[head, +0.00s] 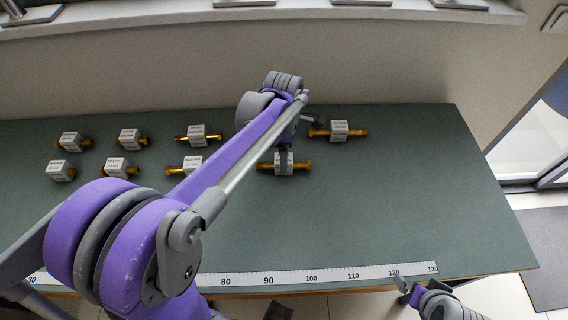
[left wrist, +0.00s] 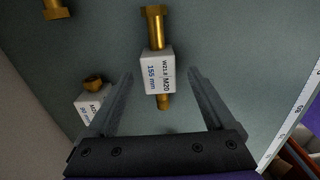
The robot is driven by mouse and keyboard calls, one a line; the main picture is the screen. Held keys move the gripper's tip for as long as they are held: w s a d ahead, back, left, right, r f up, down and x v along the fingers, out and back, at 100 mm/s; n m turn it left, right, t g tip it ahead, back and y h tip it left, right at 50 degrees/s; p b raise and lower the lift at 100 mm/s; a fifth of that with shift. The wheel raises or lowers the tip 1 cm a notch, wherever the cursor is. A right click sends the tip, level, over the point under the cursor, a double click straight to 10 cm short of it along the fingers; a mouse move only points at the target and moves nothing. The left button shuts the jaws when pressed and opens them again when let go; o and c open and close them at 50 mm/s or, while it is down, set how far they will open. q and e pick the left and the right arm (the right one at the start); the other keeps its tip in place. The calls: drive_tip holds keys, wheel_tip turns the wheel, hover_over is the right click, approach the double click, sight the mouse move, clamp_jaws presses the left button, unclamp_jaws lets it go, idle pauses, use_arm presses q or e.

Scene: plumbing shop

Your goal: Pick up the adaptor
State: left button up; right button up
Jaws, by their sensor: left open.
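Several brass adaptors with white label blocks lie in two rows on the green table. The front-row adaptor (head: 285,168) at the right end lies under my left gripper (head: 285,150). In the left wrist view my left gripper (left wrist: 160,103) is open, and this adaptor (left wrist: 157,72), labelled W21.8 / M20, 155 mm, shows between its fingers, its near end toward the palm. I cannot tell the gripper's height above it. My left arm hides part of the back row. My right gripper (head: 408,290) is at the table's front right edge, its fingers apart and empty.
Another adaptor (left wrist: 92,95) lies close outside the left-hand finger in the wrist view. A back-row adaptor (head: 339,131) lies to the right. A ruler strip (head: 310,278) runs along the front edge of the table (head: 430,200), whose right part is clear.

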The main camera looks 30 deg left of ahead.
use_arm(q)
wheel_tip(320, 180, down, 4)
drive_tip(key=shift+f, duration=0.15)
clamp_jaws()
idle(0.4)
